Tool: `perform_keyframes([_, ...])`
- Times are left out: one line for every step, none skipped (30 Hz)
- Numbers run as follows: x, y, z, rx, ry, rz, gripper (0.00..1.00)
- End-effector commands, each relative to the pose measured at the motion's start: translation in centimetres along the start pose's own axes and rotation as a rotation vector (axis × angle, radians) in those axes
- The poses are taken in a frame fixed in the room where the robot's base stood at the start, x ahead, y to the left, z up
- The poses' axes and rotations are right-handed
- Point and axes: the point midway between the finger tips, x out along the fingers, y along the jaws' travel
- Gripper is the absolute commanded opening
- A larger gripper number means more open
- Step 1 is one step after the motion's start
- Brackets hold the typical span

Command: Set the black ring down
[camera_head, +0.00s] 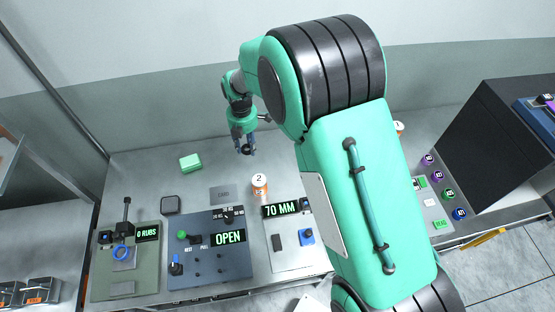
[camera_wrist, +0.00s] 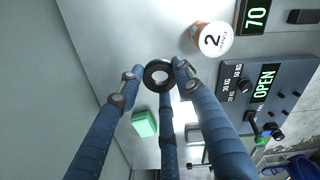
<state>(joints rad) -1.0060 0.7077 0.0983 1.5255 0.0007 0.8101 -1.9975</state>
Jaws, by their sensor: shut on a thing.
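My gripper (camera_head: 244,142) hangs over the back part of the grey metal table, with its fingers pointing down. In the wrist view my gripper (camera_wrist: 156,78) has its blue fingers closed around the black ring (camera_wrist: 158,65). The ring sits at the fingertips with its hole facing the camera. In the head view the black ring (camera_head: 248,152) is a small dark shape at the finger ends. It looks raised off the table, but the exact gap is hard to tell.
A green block (camera_head: 190,162) lies left of my gripper. A jar marked 2 (camera_head: 260,186) and a grey CARD plate (camera_head: 221,195) are nearer the front. Control panels (camera_head: 210,262) line the front edge. Bare table (camera_head: 150,170) lies at the back left.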

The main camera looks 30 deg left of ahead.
Motion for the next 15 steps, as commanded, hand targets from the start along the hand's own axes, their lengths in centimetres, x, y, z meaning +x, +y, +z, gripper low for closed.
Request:
perform_keyframes([-0.2,-1.6,0.6,-0.006,0.001,-0.001,0.21])
perform_keyframes([-0.2,-2.5,0.9,-0.013,0.001,-0.001,0.21])
perform_keyframes([-0.2,-3.6,1.2,-0.022,0.000,-0.001,0.21])
perform_keyframes([-0.2,-4.4,1.5,-0.029,0.001,-0.001,0.21])
perform_keyframes([-0.2,-5.3,1.7,-0.036,0.001,-0.002,0.21])
perform_keyframes([-0.2,-6.4,1.9,-0.045,0.000,0.000,0.21])
perform_keyframes([-0.2,-7.3,2.1,-0.052,0.001,-0.001,0.21])
perform_keyframes([-0.2,-8.1,2.3,-0.058,0.001,-0.001,0.21])
perform_keyframes([-0.2,-9.0,2.5,-0.067,0.000,0.000,0.21])
perform_keyframes([-0.1,-9.8,2.6,-0.073,0.001,-0.001,0.21])
perform_keyframes([-0.1,-10.3,2.7,-0.078,0.001,-0.001,0.21])
perform_keyframes([-0.1,-11.1,2.8,-0.085,0.001,0.000,0.21])
perform_keyframes([-0.1,-11.6,2.9,-0.088,0.001,0.000,0.21])
perform_keyframes([-0.1,-12.0,2.9,-0.092,0.001,0.000,0.21])
perform_keyframes([-0.1,-12.6,3.0,-0.098,0.001,0.000,0.21])
